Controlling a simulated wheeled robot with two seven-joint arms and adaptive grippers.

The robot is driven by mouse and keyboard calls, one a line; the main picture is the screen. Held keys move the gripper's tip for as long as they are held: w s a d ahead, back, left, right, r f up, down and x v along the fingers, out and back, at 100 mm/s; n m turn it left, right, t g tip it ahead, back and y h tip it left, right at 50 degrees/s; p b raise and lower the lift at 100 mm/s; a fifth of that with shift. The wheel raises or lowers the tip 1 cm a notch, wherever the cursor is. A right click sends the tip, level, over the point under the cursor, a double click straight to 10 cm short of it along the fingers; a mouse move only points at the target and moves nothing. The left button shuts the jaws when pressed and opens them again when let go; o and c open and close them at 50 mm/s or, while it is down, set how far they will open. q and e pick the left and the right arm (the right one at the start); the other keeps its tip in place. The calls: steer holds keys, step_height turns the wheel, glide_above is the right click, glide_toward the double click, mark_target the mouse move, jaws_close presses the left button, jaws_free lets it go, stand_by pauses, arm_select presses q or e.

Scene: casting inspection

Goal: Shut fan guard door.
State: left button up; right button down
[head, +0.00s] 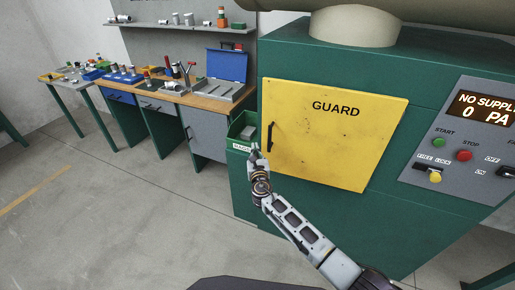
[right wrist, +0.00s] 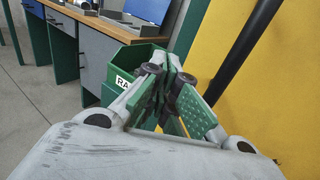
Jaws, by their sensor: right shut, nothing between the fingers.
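The yellow fan guard door (head: 335,140), marked GUARD, covers the green machine's front in the head view. It looks closed or nearly so; I cannot tell whether a gap remains. Its black upright handle (head: 271,137) is near its left edge. My right gripper (head: 254,149) is shut and empty, just left of the handle and near the door's left edge. In the right wrist view, the shut fingers (right wrist: 172,72) are left of the black handle (right wrist: 243,50) and apart from it, with the yellow door (right wrist: 285,75) on the right. My left gripper is not in view.
A green bin (head: 236,129) with a white label hangs at the machine's left side, close behind my right gripper. A workbench (head: 165,91) with tools stands farther left. A control panel (head: 460,150) is right of the door. The floor at left is clear.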

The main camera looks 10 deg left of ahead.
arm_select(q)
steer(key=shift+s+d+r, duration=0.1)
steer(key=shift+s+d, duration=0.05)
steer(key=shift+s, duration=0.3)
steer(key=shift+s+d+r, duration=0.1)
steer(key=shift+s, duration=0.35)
arm_select(e)
steer(key=s+a, duration=0.1)
steer(key=s, duration=0.5)
steer(key=shift+a, duration=0.35)
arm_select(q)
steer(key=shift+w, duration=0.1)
